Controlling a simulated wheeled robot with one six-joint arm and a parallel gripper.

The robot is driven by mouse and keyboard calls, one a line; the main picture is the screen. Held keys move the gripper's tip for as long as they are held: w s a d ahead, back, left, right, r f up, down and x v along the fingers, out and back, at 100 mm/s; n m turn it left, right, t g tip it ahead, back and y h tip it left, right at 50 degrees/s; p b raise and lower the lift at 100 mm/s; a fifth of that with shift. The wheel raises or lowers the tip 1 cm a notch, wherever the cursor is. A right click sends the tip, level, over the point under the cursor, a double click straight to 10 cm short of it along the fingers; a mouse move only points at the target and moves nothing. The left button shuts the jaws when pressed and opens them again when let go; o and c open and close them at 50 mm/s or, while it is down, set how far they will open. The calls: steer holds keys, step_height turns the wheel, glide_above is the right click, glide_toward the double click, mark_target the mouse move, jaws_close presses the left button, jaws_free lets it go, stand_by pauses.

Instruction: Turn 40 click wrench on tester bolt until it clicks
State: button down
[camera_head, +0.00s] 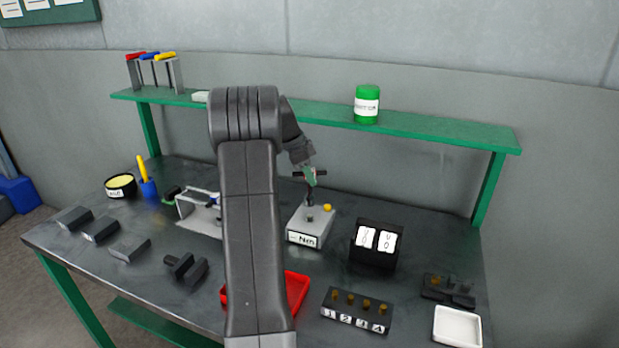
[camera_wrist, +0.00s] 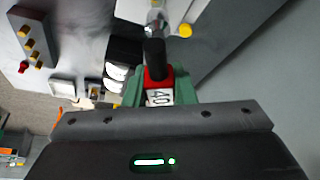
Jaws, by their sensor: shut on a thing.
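My gripper (camera_head: 309,177) is above the torque tester, with its green fingers (camera_wrist: 160,92) shut on the 40 click wrench (camera_wrist: 154,58). In the wrist view the wrench has a dark grip, a red band and a white label reading 40, and its metal head points away from me. The tester (camera_head: 311,222) is a grey box with a yellow button and a display showing dashes and "Nm". The wrench's lower end is over the tester's top, at or near the bolt. I cannot tell whether it is seated on the bolt.
A green shelf (camera_head: 420,130) runs behind, with a green jar (camera_head: 367,104) on it. A black card holder (camera_head: 376,245), a numbered block (camera_head: 357,311), a red tray (camera_head: 297,290) and a white tray (camera_head: 457,326) stand near the tester. Several dark blocks lie at the left.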

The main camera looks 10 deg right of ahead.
mark_target(308, 186)
steer(key=n, duration=0.1)
steer(key=n+b, duration=0.1)
steer(key=shift+f+n+t, duration=0.25)
steer(key=shift+n+t, duration=0.05)
steer(key=shift+t, duration=0.1)
steer(key=n+t+b, duration=0.1)
steer(key=n, duration=0.2)
steer(key=shift+d, duration=0.1)
steer(key=n+t+y, duration=0.1)
steer(key=n, duration=0.2)
steer(key=n+t, duration=0.1)
steer(key=n, duration=0.2)
steer(key=shift+y+p, duration=0.3)
steer(key=shift+y, duration=0.1)
step_height(308, 186, down, 3)
steer(key=shift+r+n+b, duration=0.15)
steer(key=shift+n+b, duration=0.15)
steer(key=shift+b, duration=0.65)
steer(key=shift+f, duration=0.2)
steer(key=shift+f+b, duration=0.75)
steer(key=shift+f, duration=0.3)
